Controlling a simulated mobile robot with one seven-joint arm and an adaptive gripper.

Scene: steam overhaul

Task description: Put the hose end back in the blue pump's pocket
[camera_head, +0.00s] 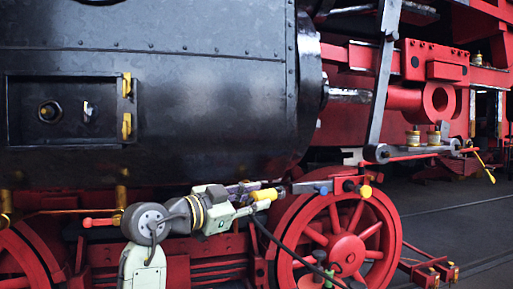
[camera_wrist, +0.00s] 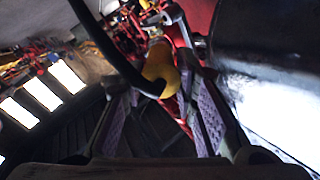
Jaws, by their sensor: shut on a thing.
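My gripper (camera_head: 243,194) is in the head view, in front of the locomotive, just below the boiler. It is shut on a yellow hose end (camera_head: 265,194). In the wrist view, the yellow hose end (camera_wrist: 160,66) is between the tips of my gripper (camera_wrist: 163,88), whose fingers have purple pads. A black hose (camera_head: 273,238) hangs from it down to the right in the head view. In the wrist view the hose (camera_wrist: 103,42) curves in from the top left. I cannot make out the blue pump or its pocket in either view.
A red spoked wheel (camera_head: 343,248) stands right of my gripper. The dark boiler (camera_head: 190,100) is above my arm. Open floor (camera_head: 440,225) lies at the right.

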